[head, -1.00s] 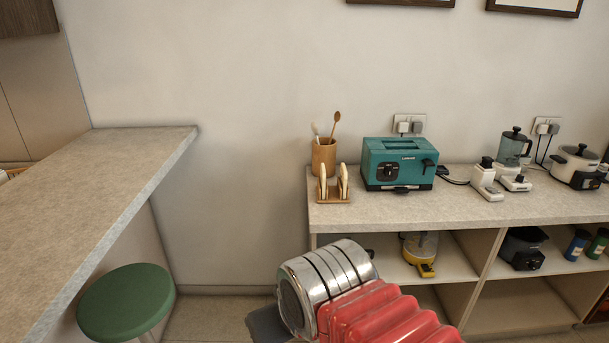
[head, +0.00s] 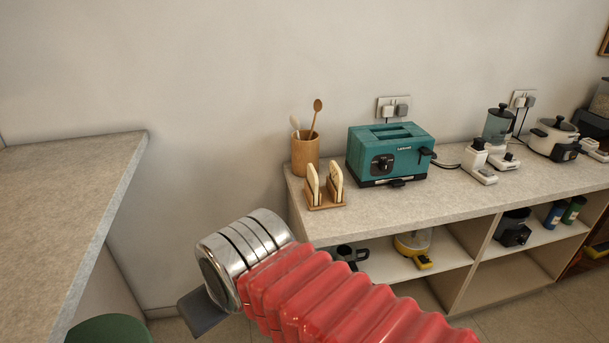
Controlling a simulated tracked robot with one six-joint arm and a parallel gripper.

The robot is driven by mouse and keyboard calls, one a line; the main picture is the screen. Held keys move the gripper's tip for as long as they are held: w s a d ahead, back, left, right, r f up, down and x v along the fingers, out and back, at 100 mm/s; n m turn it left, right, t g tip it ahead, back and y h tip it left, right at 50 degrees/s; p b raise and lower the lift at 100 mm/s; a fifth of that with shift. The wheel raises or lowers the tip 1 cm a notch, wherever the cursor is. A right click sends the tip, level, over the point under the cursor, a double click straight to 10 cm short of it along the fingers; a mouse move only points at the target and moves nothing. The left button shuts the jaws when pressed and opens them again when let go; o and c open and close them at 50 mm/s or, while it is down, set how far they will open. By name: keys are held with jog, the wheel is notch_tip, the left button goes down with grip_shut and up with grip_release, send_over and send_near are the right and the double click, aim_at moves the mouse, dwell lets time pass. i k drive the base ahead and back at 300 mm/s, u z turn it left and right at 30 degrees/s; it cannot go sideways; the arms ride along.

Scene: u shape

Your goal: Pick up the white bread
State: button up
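Two pale bread slices with brown crusts, the white bread (head: 312,184), stand upright in a small wooden rack (head: 326,206). The rack is near the left front corner of the counter, left of the teal toaster. My arm, with red bellows and a silver wrist, crosses the lower middle of the picture. A dark grey part of my gripper (head: 204,312) shows at its end, below and left of the bread and apart from it. The fingers are mostly hidden behind the wrist, so I cannot tell whether they are open or shut.
The teal toaster (head: 390,153) and a wooden utensil cup (head: 305,153) stand close to the rack. Blenders and a cooker (head: 553,138) are farther right. Another counter (head: 70,200) and a green stool (head: 110,330) are at the left. Open shelves lie below.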

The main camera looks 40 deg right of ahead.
aim_at(312, 176)
jog(key=z, duration=0.45)
jog(key=i, duration=0.9)
jog(key=z, duration=0.5)
